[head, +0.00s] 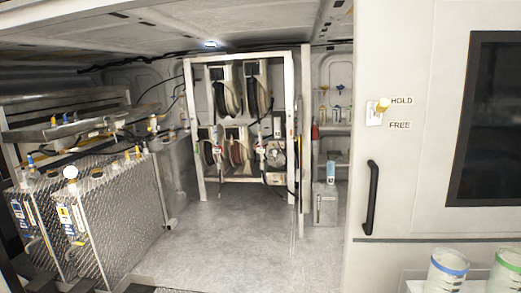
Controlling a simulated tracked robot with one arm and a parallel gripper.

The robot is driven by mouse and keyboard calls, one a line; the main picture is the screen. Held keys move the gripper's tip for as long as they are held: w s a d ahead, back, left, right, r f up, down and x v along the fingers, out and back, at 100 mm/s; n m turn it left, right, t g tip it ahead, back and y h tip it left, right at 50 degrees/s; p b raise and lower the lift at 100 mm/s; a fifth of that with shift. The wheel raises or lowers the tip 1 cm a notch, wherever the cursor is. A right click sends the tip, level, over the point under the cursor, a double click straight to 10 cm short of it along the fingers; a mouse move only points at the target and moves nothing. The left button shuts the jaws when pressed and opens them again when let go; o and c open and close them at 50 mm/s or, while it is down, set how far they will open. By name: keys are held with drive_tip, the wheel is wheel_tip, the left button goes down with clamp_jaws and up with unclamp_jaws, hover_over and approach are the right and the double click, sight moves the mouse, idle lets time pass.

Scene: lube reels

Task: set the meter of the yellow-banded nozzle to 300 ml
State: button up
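A white-framed reel rack (289,100) stands at the back of the compartment with several dark hose reels (228,97). Small nozzles or fittings (261,150) hang at the middle of the rack. They are too small to tell which has a yellow band, and no meter reading can be made out. My gripper is not visible in the head view.
Diamond-plate tanks (118,215) with coloured caps stand at the left under a metal shelf (70,128). The grey floor (225,240) before the rack is clear. At right are a white door panel (415,190), its black handle (371,198), a HOLD/FREE switch (382,106) and banded containers (447,270).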

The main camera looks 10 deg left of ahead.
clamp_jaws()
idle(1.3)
